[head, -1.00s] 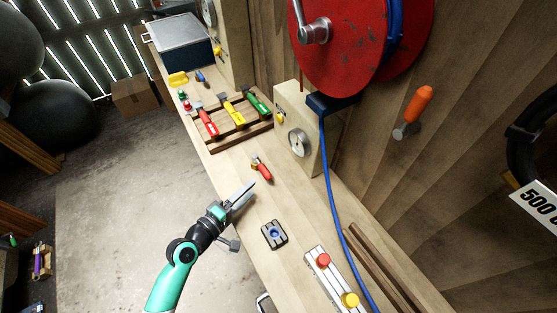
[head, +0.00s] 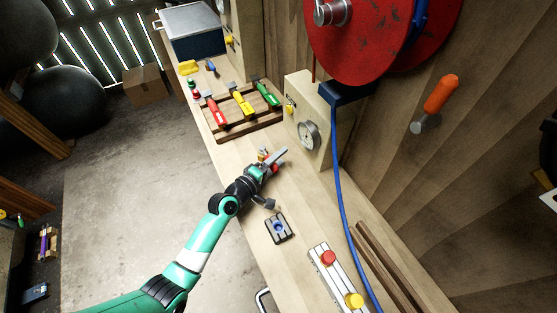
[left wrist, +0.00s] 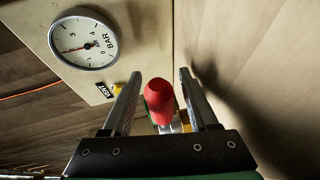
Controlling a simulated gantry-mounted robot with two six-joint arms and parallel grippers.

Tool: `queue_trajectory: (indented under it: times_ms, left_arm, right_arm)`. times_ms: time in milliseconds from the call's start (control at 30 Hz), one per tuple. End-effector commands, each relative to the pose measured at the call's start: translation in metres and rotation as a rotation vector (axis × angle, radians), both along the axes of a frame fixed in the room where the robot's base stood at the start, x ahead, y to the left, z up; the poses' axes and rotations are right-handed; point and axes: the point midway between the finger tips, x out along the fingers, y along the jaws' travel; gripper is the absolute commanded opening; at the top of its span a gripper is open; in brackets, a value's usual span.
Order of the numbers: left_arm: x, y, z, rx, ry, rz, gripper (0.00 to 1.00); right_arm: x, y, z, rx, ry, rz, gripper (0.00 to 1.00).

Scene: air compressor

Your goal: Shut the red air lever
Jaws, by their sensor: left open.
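The red air lever (head: 274,168) sits low on the workbench, in front of the box with the round gauge. My left gripper (head: 280,155) is over it in the head view and hides most of it. In the left wrist view the lever's rounded red handle (left wrist: 160,100) shows between the two fingers of my open left gripper (left wrist: 157,82). A gap shows on both sides of the handle, wider on the right. A metal and yellow part shows at its lower end. My right gripper is not in view.
The pressure gauge (left wrist: 84,41) is close at upper left of the wrist view. A wooden rack (head: 222,132) holds red, yellow and green handled tools. A blue hose (head: 341,190) hangs along the wall side. A small dark block (head: 279,229) and a button panel (head: 336,278) lie nearer.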

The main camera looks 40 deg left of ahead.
Motion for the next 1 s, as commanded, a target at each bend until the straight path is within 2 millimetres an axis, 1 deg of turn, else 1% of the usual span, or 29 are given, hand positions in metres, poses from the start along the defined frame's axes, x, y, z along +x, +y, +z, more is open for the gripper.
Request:
queue_trajectory:
  times_ms: [100,133,433,467,1000]
  left_arm:
    - [-0.0003,0.0000,0.0002,0.000,0.000,0.000,0.59]
    - [-0.0004,0.0000,0.0002,0.000,0.000,0.000,0.56]
    - [-0.0006,0.0001,0.0000,0.000,0.001,0.000,0.02]
    - [-0.0006,0.0001,0.0000,0.000,0.000,0.000,0.00]
    - [-0.0007,0.0001,0.0001,0.000,0.000,0.000,0.00]
  right_arm:
    - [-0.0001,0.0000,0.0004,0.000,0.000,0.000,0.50]
    - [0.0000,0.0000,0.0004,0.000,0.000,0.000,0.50]
    - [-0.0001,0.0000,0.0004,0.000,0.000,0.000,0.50]
    - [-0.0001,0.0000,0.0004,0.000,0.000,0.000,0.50]
    - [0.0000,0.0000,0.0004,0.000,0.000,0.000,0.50]
